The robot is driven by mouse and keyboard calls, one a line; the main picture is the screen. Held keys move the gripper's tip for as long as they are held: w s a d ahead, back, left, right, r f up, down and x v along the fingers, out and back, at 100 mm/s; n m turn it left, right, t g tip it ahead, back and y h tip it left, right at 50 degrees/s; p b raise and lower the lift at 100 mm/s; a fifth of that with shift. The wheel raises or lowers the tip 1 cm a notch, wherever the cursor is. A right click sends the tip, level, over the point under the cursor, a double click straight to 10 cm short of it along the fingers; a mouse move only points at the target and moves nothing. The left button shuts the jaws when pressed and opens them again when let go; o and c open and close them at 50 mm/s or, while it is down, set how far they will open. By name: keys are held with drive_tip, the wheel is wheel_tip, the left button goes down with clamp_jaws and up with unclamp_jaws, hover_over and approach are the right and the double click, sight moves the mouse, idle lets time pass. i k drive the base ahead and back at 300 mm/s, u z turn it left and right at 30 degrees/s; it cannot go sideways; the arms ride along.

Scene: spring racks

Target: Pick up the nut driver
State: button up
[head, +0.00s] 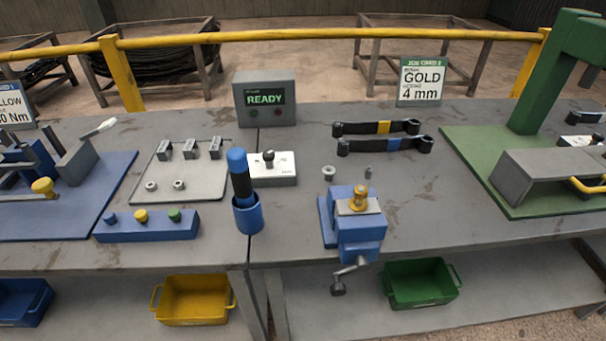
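What looks like the nut driver (241,176) stands upright in a small blue cup (248,217) near the front edge of the grey bench. It has a blue top and a black grip with blue below. Its lower end is hidden inside the cup. My gripper is not in view, and nothing is touching the nut driver.
Close by are a blue button box (148,228), a white box with a black knob (275,171) and a blue vise (358,230) holding a gold part. A READY display (265,98) stands behind. A green press (545,90) is at right. Bins (194,300) sit below.

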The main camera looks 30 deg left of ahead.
sight(237, 161)
drive_tip(key=z, duration=0.8)
drive_tip(key=k, duration=1.25)
drive_tip(key=u, duration=0.85)
drive_tip(key=i, duration=0.55)
drive_tip(key=u, duration=0.05)
